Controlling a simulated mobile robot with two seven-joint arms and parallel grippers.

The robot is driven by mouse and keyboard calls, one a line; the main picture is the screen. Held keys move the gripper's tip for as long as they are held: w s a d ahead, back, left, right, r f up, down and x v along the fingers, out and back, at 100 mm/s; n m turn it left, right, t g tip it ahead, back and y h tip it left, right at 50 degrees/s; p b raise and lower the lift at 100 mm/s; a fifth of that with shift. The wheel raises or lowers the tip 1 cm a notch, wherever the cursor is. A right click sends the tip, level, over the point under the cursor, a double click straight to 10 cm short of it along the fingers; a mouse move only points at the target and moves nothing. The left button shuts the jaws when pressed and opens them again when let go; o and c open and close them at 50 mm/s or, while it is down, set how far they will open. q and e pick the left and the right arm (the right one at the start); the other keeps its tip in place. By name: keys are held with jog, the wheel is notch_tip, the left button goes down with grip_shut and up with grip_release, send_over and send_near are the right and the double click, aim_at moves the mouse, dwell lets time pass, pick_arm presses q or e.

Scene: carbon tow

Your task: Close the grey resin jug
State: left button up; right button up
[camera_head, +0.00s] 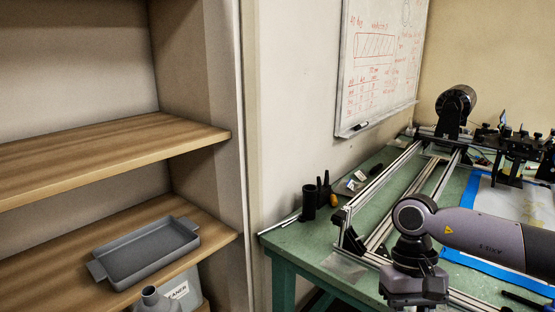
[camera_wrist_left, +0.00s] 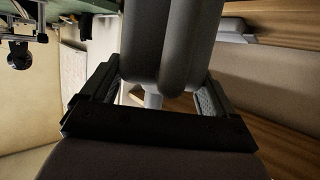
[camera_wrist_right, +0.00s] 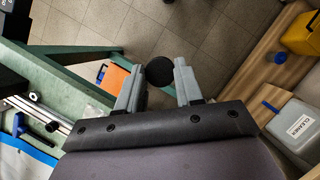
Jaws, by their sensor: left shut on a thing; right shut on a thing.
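A grey jug (camera_head: 152,301) shows at the bottom edge of the head view, only its neck and shoulder in sight, with no cap visible on the neck. In the left wrist view, a large rounded grey body (camera_wrist_left: 172,40), which looks like the jug, fills the space between the fingers of my left gripper (camera_wrist_left: 158,85), shut on it. My right gripper (camera_wrist_right: 160,72) is shut on a round black cap (camera_wrist_right: 159,70), held at the fingertips above the floor, apart from any jug. In the head view, my right wrist shows but its fingers are out of frame.
A grey tray (camera_head: 147,253) sits on the lower wooden shelf (camera_head: 55,290). A translucent container labelled CLEANER (camera_wrist_right: 298,127) and a yellow container (camera_wrist_right: 303,34) stand to the right. The green table (camera_head: 310,240) carries a metal frame. An orange box (camera_wrist_right: 115,80) lies beneath it.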

pick_arm(q)
jog(key=shift+r, duration=0.1)
dwell(0.3)
jog(key=s+d+m+g+h, duration=0.2)
jog(key=d+m+h, duration=0.6)
jog(key=d, duration=0.8)
jog(key=shift+r+g+h, duration=0.4)
jog(key=shift+r+g, duration=0.05)
jog(key=shift+g, duration=0.15)
jog(key=shift+a, duration=0.1)
pick_arm(e)
jog(key=a+r+m+t+y, duration=0.1)
jog(key=a+r+m, duration=0.3)
jog(key=a, duration=0.3)
jog(key=w+a+r+m+t+y, duration=0.1)
jog(key=a+r+m+y, duration=0.1)
jog(key=a+r+m, duration=0.3)
jog(key=a+r+m+t+y, duration=0.1)
jog(key=a+r+m, duration=0.4)
jog(key=a, duration=0.6)
jog(key=shift+w+a+r, duration=0.2)
jog(key=shift+w+r, duration=0.1)
jog(key=shift+r, duration=0.1)
jog(key=shift+f, duration=2)
